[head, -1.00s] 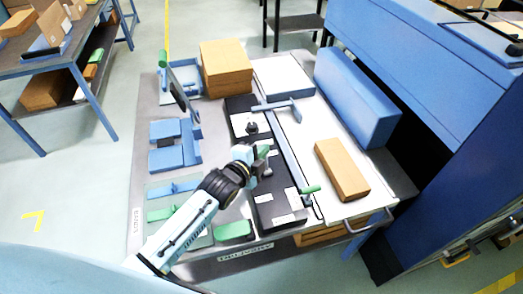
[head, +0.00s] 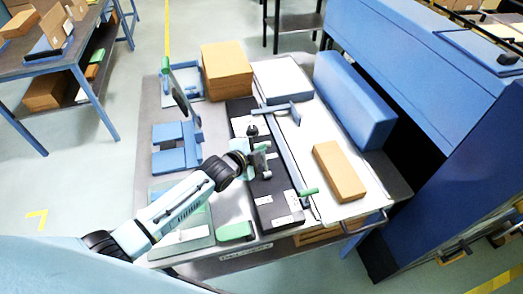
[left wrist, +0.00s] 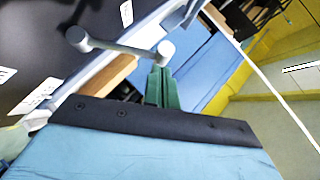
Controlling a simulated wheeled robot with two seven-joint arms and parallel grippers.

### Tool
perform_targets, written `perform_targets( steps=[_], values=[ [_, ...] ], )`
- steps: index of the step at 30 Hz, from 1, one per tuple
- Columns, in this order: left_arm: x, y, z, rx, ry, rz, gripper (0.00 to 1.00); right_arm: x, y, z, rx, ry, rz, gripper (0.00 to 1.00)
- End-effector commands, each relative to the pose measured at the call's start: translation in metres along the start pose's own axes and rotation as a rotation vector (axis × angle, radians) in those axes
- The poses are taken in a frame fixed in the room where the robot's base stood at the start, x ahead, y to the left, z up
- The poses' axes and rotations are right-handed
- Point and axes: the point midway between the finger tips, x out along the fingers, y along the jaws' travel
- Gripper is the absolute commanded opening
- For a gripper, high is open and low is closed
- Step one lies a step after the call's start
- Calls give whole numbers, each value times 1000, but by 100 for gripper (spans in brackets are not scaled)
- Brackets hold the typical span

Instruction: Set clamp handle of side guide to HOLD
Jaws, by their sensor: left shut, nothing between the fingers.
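A grey clamp handle (left wrist: 120,46), a bar with a round knob at each end, shows at the top of the left wrist view. In the head view it seems to be the small grey piece (head: 266,174) over the black strip, partly hidden by my wrist. My left gripper (head: 262,147) is over the black strip. Its green fingers (left wrist: 161,86) are shut and empty, close to the handle's right knob in the wrist picture. I cannot tell if they touch it. No HOLD mark is readable. My right gripper is out of view.
The long black strip (head: 277,211) carries white labels and a dark knob (head: 252,131). Beside it lie a grey rail with a green end (head: 309,192) and a cardboard block (head: 339,171). A cardboard stack (head: 226,72) and blue fixtures (head: 177,147) stand behind and left.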

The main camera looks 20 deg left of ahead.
Motion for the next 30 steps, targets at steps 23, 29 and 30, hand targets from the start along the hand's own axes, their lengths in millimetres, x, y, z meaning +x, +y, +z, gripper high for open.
perform_targets(
  steps=[23, 29, 30],
  values=[
    [-28, -2, -33, 5, 6, 5, 0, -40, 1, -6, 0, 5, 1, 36],
    [-66, 0, -31, 6, 7, 4, 0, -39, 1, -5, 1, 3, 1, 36],
    [-73, 1, -31, 5, 7, 5, 0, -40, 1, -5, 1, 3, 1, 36]
  ],
)
